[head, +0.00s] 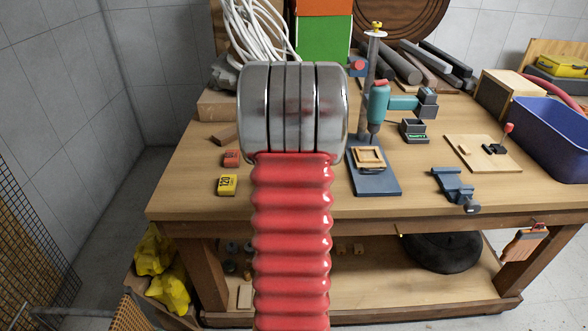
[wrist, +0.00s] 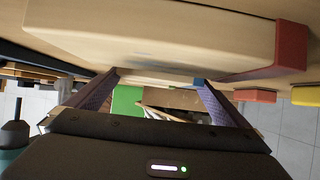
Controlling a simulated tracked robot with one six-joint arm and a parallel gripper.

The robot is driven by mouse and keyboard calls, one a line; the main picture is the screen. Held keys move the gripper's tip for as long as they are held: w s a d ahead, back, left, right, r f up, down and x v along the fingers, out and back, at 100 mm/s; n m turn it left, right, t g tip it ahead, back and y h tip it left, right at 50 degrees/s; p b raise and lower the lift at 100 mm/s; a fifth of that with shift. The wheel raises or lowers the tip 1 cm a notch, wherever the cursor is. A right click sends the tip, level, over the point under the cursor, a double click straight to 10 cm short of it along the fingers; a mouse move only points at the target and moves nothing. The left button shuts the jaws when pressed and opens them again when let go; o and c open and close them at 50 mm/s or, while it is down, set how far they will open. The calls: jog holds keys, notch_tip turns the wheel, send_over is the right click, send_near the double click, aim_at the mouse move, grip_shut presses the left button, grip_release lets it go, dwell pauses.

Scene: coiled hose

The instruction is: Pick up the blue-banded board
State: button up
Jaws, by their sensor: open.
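In the wrist view, which looks tilted over, a pale board with a blue band (wrist: 199,81) at its right end lies just beyond my gripper (wrist: 158,78). Only a thin strip of it shows, close to the fingertips; the right fingertip is near the band. My gripper is open, with a finger on each side and nothing seen held. I cannot tell whether the fingers touch the board. A larger pale board with a red end (wrist: 291,45) fills the top of this view, very close. In the head view, my arm hides the gripper and both boards.
On the workbench (head: 300,202), a red block (head: 232,158) and a yellow block (head: 227,185) lie left of my arm. A blue-based drill stand (head: 376,182), a small vise (head: 457,188) and a blue bin (head: 545,135) are to the right. White cable (head: 262,28) hangs behind.

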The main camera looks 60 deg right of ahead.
dwell(0.4)
jog(key=c, duration=0.7)
notch_tip(320, 180, up, 10)
jog(key=shift+r, duration=0.1)
dwell(0.4)
dwell(0.4)
